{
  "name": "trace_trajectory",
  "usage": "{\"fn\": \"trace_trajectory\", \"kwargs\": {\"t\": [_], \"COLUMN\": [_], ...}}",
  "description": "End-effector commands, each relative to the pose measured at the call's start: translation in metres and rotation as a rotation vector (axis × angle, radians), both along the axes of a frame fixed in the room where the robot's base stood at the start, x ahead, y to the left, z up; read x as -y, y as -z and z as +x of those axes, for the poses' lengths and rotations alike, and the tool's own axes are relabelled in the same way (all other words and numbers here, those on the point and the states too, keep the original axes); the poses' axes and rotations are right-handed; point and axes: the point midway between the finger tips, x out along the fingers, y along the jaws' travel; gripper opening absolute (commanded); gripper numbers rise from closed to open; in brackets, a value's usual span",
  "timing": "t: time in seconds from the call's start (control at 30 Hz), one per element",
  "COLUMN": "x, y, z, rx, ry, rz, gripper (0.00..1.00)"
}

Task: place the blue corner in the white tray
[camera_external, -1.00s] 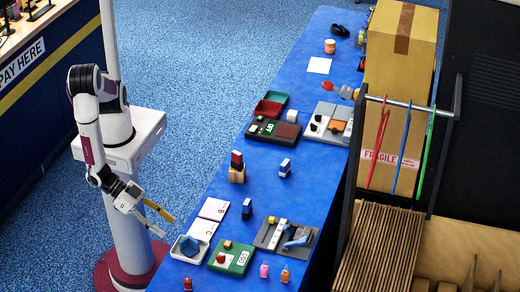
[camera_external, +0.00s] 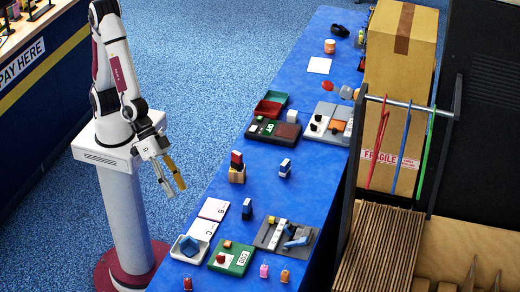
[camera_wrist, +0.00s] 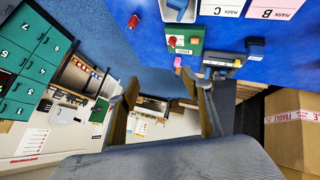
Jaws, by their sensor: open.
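The white tray (camera_external: 176,254) lies at the near left edge of the blue table. The blue corner (camera_external: 189,246) rests inside it, with the tray's pale rim around it. In the wrist view the tray (camera_wrist: 166,14) is cut by the top edge, and part of the blue corner (camera_wrist: 177,4) shows in it. My gripper (camera_external: 178,191) is open and empty, over the floor to the left of the table, above and apart from the tray. In the wrist view its two fingers (camera_wrist: 166,104) stand wide apart with nothing between them.
A green board (camera_external: 232,259) with a red knob sits right of the tray. White cards (camera_external: 214,209) lie behind the tray. A dark blue block (camera_external: 247,208) stands beside them. A grey board (camera_external: 268,237) lies further right. The floor around my gripper is clear.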

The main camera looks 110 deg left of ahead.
Motion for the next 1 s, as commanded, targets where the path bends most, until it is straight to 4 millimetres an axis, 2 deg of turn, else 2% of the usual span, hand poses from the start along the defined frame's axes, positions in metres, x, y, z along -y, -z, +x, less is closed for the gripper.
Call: {"fn": "trace_trajectory", "kwargs": {"t": [0.1, 0.47, 0.77, 1.0], "x": [-0.018, -0.078, -0.139, -0.192], "y": [-0.022, -0.072, -0.101, -0.116], "z": [-0.001, -0.023, -0.055, -0.091], "rx": [-0.007, -0.029, -0.049, -0.075], "ry": [0.02, 0.084, 0.106, 0.096], "rz": [-0.007, 0.031, 0.114, 0.204], "gripper": [0.49, 0.49, 0.49, 0.49]}}
